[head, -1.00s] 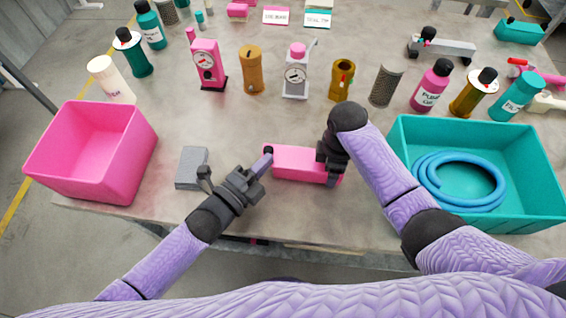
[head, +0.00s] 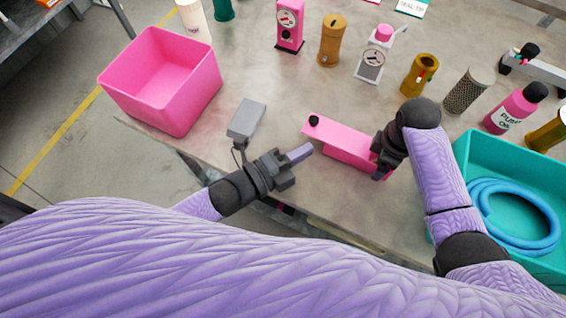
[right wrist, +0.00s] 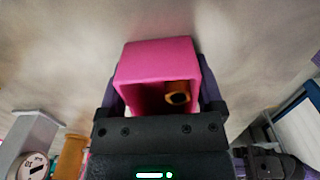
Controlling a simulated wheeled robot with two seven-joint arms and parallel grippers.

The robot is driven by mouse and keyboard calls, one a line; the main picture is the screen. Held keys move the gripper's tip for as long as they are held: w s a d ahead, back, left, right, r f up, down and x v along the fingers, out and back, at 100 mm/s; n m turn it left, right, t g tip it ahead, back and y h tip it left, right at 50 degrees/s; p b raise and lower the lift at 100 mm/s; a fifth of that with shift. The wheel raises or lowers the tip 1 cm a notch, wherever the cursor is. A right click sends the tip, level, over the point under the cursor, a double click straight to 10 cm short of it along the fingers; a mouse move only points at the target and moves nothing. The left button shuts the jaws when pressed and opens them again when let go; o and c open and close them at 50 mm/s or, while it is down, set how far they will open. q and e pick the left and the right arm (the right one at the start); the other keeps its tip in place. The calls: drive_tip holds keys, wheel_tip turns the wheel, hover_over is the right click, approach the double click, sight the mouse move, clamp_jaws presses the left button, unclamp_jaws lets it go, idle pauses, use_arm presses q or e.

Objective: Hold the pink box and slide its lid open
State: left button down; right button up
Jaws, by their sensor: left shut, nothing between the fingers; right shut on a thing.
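The pink box (head: 345,146) is on the table's front part, with a black knob (head: 314,120) at its left end. My right gripper (head: 383,160) is shut on the box's right end. In the right wrist view the pink box (right wrist: 160,58) shows an opening facing the camera, with an orange-brown piece with a dark centre (right wrist: 178,95) inside. I cannot tell how far the lid is displaced. My left gripper (head: 306,151) is shut and empty, just left of and in front of the box, apart from the knob.
A grey block (head: 246,119) lies behind my left gripper. A pink bin (head: 165,105) stands at the left, and a teal bin (head: 480,165) with a blue hose (head: 512,215) at the right. Several pump parts and bottles stand behind the box.

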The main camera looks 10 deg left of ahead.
sight(315, 134)
use_arm(q)
drive_tip(key=v, duration=0.7)
drive_tip(key=shift+s+a, duration=0.1)
drive_tip(key=d+n+t+y, duration=0.1)
drive_tip(key=d, duration=0.1)
drive_tip(key=s+d+n+t+y, duration=0.1)
drive_tip(key=d+n+t+y, duration=0.1)
drive_tip(key=d, duration=0.1)
drive_tip(key=shift+s+y, duration=0.15)
drive_tip(key=shift+y, duration=0.15)
drive_tip(key=shift+d+n+y, duration=0.2)
drive_tip(key=shift+n+y, duration=0.1)
drive_tip(key=shift+w+d, duration=0.15)
drive_tip(key=shift+w, duration=0.25)
drive_tip(key=x, duration=0.9)
drive_tip(key=w+a, duration=0.2)
drive_tip(key=shift+w+a+f, duration=0.15)
drive_tip(key=shift+a+f, duration=0.1)
drive_tip(key=shift+a, duration=0.05)
use_arm(e)
drive_tip(key=shift+a, duration=0.1)
use_arm(q)
drive_tip(key=shift+w+a, duration=0.2)
drive_tip(key=shift+a, duration=0.05)
